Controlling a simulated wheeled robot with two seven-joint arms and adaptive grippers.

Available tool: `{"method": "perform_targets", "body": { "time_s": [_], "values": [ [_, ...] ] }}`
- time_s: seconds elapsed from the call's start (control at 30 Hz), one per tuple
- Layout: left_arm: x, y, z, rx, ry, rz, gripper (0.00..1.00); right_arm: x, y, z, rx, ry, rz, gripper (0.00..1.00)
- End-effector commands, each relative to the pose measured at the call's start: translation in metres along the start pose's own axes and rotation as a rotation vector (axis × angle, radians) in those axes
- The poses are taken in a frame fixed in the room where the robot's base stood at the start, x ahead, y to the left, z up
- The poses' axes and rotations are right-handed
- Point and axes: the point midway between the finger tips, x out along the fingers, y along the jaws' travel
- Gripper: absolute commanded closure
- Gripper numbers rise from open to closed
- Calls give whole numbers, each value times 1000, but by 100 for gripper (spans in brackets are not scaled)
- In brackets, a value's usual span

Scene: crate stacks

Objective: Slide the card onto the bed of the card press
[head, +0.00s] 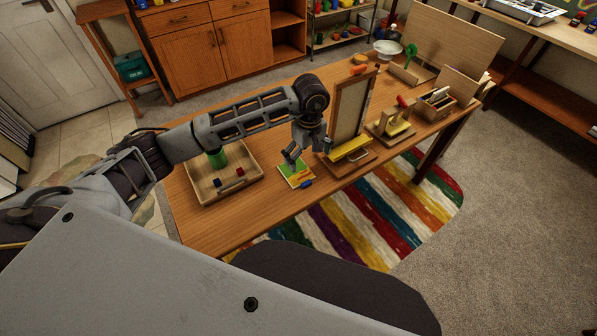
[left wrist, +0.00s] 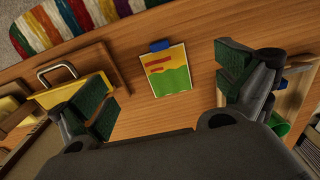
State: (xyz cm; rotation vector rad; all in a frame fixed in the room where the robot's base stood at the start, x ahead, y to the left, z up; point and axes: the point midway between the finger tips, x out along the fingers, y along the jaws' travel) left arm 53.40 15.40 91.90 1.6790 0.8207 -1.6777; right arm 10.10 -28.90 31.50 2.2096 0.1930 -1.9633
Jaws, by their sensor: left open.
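The card (head: 299,176) lies flat on the wooden table near its front edge. It is yellow and green with red marks and a blue tab on its front end; in the left wrist view the card (left wrist: 172,77) lies between my fingers, with table surface beneath it. What looks like the card press stands just right of it, with a yellow part (head: 347,150), a metal handle and a tall upright panel (head: 350,104). The yellow part (left wrist: 78,92) also shows in the left wrist view. My left gripper (head: 307,152) is open and empty above the card. My right gripper is out of view.
A wooden tray (head: 226,191) with a green cylinder and small blocks stands left of the card. Right of the press are a red-handled wooden stand (head: 392,133) and a wooden box (head: 436,107). Bare table (head: 272,205) lies between tray and card.

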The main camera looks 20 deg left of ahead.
Motion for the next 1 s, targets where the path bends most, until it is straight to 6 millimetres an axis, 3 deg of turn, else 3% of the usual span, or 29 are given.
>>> {"method": "perform_targets", "body": {
  "time_s": [0.2, 0.3, 0.7, 1.0],
  "values": [
    [1, 0, 0, 0, -1, 0, 0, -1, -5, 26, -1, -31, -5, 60],
    [5, 0, 0, 0, -2, -1, 0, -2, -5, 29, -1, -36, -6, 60],
    [51, 0, 1, -1, -3, -2, 0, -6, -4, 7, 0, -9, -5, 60],
    [82, 0, 1, 0, -3, 0, 0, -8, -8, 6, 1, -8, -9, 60]
  ]
}}
